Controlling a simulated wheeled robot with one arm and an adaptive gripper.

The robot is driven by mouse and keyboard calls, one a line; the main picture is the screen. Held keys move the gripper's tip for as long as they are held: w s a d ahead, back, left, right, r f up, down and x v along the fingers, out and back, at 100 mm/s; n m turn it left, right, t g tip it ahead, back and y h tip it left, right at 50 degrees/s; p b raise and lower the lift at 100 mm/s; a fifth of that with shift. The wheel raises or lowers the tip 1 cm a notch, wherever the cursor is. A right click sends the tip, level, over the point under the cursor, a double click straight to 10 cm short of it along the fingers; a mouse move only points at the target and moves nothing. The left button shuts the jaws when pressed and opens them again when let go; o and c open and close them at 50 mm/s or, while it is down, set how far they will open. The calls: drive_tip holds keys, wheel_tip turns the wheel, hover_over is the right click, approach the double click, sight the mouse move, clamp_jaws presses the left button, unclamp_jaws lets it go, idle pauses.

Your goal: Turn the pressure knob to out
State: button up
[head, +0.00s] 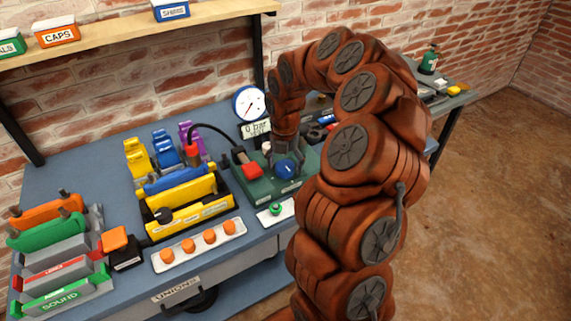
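A round blue knob (285,169) sits on top of a dark green box (261,188) on the blue-grey bench. I take it for the pressure knob; its marks are too small to read. My gripper (286,158) points down at the knob from above, with its dark fingers apart on either side of it. I cannot tell whether the fingers touch or grip the knob. A white round gauge (249,103) stands behind the box, with a small display (255,129) below it that seems to read 0 bar. My arm hides part of the bench to the right.
A yellow fixture (190,203), a white strip with orange knobs (199,245) and green-orange holders stand left. A shelf (140,27) hangs above.

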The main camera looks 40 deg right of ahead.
sight(285, 166)
idle(0.3)
wheel_tip(285, 166, up, 12)
idle(0.6)
idle(0.4)
